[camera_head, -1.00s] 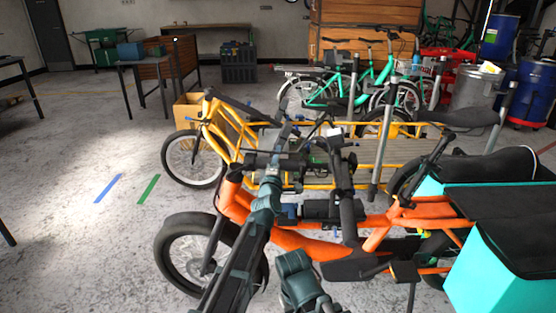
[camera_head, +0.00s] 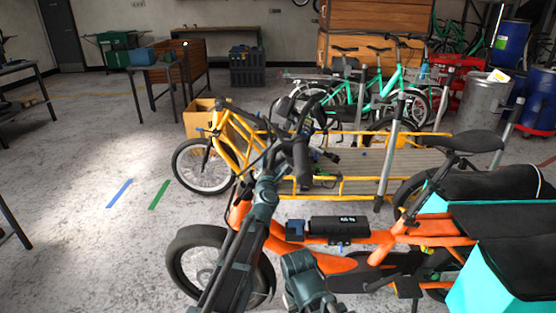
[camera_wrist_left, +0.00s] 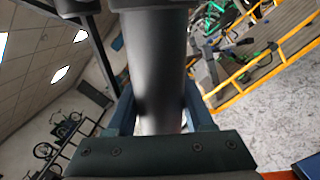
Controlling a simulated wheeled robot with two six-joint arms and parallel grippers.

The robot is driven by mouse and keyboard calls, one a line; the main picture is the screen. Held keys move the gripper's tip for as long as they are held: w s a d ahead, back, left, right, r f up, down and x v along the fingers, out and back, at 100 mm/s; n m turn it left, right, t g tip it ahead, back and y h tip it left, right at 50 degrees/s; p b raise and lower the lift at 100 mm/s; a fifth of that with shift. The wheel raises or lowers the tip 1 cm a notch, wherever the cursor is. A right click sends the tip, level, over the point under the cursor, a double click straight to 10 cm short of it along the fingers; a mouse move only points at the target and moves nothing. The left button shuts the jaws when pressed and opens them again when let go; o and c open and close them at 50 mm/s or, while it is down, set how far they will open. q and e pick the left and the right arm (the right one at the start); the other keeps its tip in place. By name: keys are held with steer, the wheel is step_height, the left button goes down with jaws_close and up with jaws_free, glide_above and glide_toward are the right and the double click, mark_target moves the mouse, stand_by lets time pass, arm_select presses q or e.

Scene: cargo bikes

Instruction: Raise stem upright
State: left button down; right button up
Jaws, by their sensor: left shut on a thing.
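The orange cargo bike (camera_head: 432,235) stands in front of me in the head view. Its dark stem (camera_head: 300,158) rises steeply over the front of the frame, close to upright, with the black handlebar at its top. My left gripper (camera_head: 270,182) is at the stem. In the left wrist view the stem is a thick dark tube (camera_wrist_left: 157,75) between the two fingers (camera_wrist_left: 160,115), which are shut on it. The stem's lower end is partly hidden behind my left arm.
A yellow cargo bike (camera_head: 345,137) stands close behind the orange one. Teal boxes (camera_head: 500,277) are at right.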

arm_select(q)
steer(key=shift+w+a+r+n+g+y+p, duration=0.15)
steer(key=shift+a+n+p, duration=0.15)
steer(key=shift+a+n, duration=0.6)
steer(key=shift+w+a+r+n+g+y+p, duration=0.1)
steer(key=shift+w+a+r+n+y+p, duration=0.15)
steer(key=shift+a+n, duration=0.65)
steer(key=shift+w+a+r+n+g+y+p, duration=0.15)
steer(key=shift+a+n+p, duration=0.2)
steer(key=shift+a+n, duration=0.5)
steer(key=shift+s, duration=0.1)
steer(key=shift+c, duration=1.8)
jaws_free()
steer(key=shift+a+f, duration=0.1)
steer(key=shift+o, duration=0.4)
steer(key=shift+s+d, duration=0.1)
steer(key=shift+d, duration=0.1)
